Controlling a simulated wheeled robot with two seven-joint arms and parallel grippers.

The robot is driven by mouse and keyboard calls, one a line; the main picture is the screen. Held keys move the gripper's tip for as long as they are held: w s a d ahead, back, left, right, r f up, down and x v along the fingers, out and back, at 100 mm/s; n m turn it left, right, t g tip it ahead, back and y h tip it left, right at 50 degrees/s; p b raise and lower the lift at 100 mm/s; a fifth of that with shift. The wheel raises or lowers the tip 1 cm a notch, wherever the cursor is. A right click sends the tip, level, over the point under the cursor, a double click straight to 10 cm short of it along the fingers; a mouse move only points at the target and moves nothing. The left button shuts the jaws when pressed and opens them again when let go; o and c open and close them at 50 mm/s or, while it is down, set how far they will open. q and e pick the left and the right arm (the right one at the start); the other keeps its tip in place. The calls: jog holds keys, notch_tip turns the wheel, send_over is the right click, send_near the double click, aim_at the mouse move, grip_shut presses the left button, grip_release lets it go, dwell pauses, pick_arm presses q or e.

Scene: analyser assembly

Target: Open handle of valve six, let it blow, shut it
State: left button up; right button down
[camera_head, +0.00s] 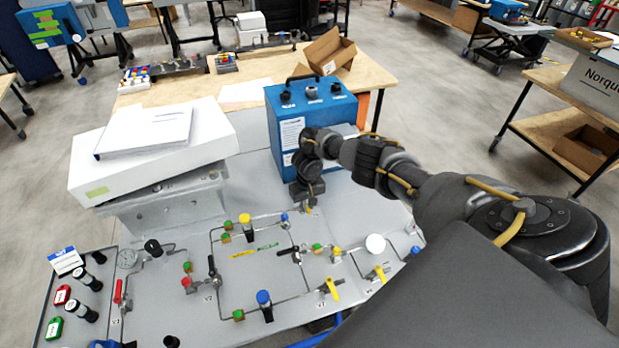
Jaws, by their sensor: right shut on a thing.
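The grey valve panel (190,334) carries thin metal tubing, several valves and coloured handles. My right gripper (308,202) reaches down to the panel's far edge, in front of the blue box. It is shut on a small valve handle there, which the fingers mostly hide; a bit of yellow shows at the fingertips. My left gripper is not in view.
The blue box (345,106) stands just behind my right gripper. A white case (82,184) with papers lies at left.

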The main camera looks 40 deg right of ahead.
jog(key=shift+w+a+m, duration=0.1)
jog(key=shift+a+m, duration=0.05)
jog(key=shift+m, duration=0.35)
jog(key=shift+w+r, duration=0.1)
jog(key=c, duration=1.4)
grip_release()
notch_tip(320, 180, up, 11)
jog(key=shift+f, duration=0.2)
